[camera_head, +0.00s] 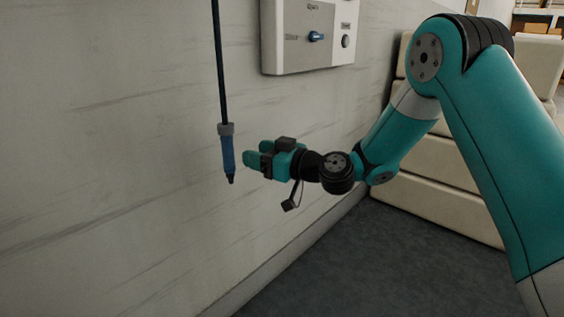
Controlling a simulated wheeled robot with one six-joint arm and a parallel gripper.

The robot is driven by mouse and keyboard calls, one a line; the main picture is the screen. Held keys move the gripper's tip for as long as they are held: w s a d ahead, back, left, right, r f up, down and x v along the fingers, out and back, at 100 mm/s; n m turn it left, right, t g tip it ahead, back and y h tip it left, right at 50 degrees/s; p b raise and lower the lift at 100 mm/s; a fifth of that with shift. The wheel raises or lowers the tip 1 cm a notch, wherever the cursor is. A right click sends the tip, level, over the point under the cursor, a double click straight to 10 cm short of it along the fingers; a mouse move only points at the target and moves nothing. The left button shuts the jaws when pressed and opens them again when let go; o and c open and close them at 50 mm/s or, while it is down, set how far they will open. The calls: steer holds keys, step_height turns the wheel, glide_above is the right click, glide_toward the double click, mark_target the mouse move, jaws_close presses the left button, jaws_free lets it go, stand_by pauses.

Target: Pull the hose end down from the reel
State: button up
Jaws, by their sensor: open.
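The hose (219,70) is a thin black line hanging straight down in front of the pale wall, from above the top of the picture. Its end (228,153) has a grey collar, a blue grip and a dark nozzle tip pointing down. The reel is not in view. My gripper (250,161), teal and black, is just to the right of the blue grip, pointing left at it. It is open, and a small gap shows between its fingertips and the hose end. How far apart they are in depth is hard to tell.
Large cream wadding rolls or blocks (430,195) stand at the right behind my arm. The dark floor (360,270) below is clear.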

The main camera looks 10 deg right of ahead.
steer(key=v, duration=0.6)
steer(key=shift+b, duration=0.35)
steer(key=shift+s, duration=0.1)
steer(key=s+a+r+n+g+h, duration=0.1)
steer(key=s+a+g, duration=0.3)
steer(key=s, duration=0.4)
steer(key=s+a+r+n+g+h, duration=0.1)
steer(key=s+a+n+g, duration=0.15)
steer(key=s+g, duration=0.35)
steer(key=s+d+m+g+h, duration=0.1)
steer(key=s+d+m+h, duration=0.25)
steer(key=s, duration=0.55)
steer(key=s+d+m+g+h, duration=0.15)
steer(key=s+d+h, duration=0.25)
steer(key=s, duration=0.5)
step_height(320, 180, up, 31)
steer(key=p, duration=3.3)
steer(key=shift+w+r+m, duration=0.25)
steer(key=shift+w+m, duration=0.1)
steer(key=shift+m, duration=0.1)
